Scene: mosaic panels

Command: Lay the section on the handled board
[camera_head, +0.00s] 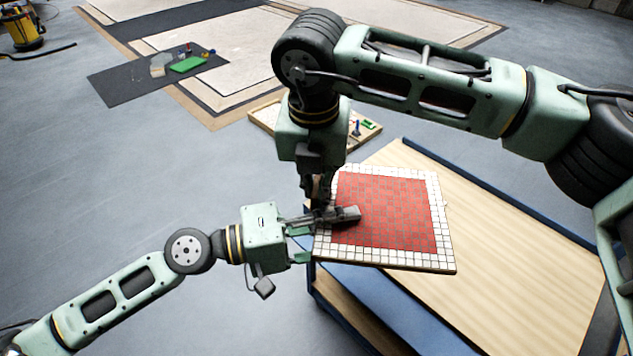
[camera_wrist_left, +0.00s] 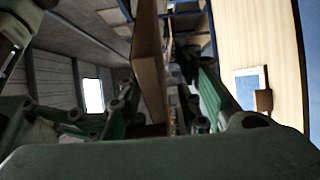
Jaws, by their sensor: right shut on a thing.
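The mosaic section (camera_head: 390,215), a red tiled square with a white tile border, is held roughly flat at the left end of the wooden table. My right gripper (camera_head: 322,205) comes down from above and is shut on its left side. My left gripper (camera_head: 300,245) is at the section's left edge, its fingers apart above and below the edge. In the left wrist view a brown panel edge (camera_wrist_left: 150,65) stands between the left fingers (camera_wrist_left: 160,115); any contact is unclear. I cannot clearly identify the handled board.
The wooden tabletop (camera_head: 510,260) with blue edges is clear to the right. A shallow tray (camera_head: 262,115) with small items lies behind my right gripper. A dark mat (camera_head: 125,85) with a green item (camera_head: 188,64) and pale floor panels (camera_head: 240,65) lie farther back.

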